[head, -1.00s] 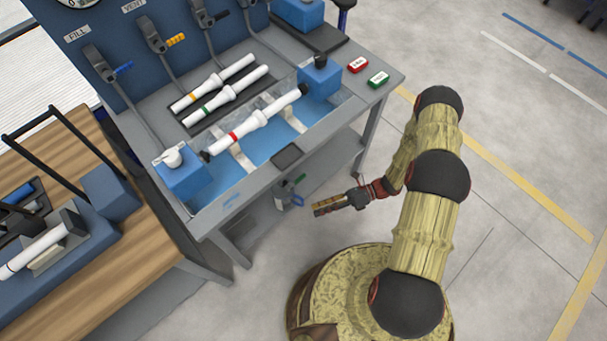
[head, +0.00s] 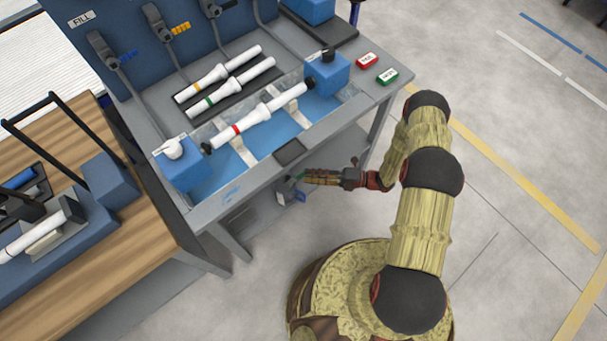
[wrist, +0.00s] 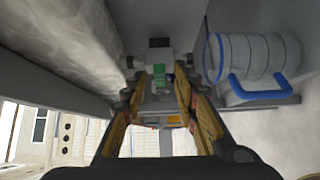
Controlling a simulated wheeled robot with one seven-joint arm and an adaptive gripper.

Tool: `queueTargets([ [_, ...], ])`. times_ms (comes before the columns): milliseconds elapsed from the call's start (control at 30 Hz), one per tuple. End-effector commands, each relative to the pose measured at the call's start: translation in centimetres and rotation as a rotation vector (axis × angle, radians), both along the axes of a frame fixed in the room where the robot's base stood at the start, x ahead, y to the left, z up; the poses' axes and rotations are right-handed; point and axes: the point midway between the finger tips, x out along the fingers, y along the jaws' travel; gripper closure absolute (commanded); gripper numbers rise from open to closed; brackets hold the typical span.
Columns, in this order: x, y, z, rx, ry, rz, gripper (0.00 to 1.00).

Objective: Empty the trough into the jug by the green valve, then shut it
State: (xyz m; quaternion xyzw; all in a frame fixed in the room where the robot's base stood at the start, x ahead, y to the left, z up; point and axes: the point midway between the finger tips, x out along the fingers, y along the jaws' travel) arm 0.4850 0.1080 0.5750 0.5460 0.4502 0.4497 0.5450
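The trough (head: 208,182) is set in the bench top with blue water in it, and a white pipe with a red band (head: 262,115) rests on supports across it. The green valve (wrist: 160,74) sits on a pale fitting under the bench, straight ahead in the wrist view. My gripper (head: 307,177) is under the bench's front edge. Its fingers (wrist: 157,88) are apart, with the green handle showing between their tips; I cannot tell whether they touch it. The clear jug (wrist: 255,58) with blue rim and handle is right of the fingers; its inside level is unclear.
Red and green buttons (head: 387,76) sit on the bench's right end. Two white pipes (head: 228,85) lie in a dark rack behind the trough. A bench leg (head: 380,130) stands right of my gripper. The floor to the right is clear.

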Motion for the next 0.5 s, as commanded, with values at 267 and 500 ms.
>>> queueTargets([
  [267, 0.6, 3.0, -0.1, -0.001, -0.001, 0.001, 0.7],
  [500, 0.6, 3.4, 0.0, -0.001, -0.001, 0.0, 0.7],
])
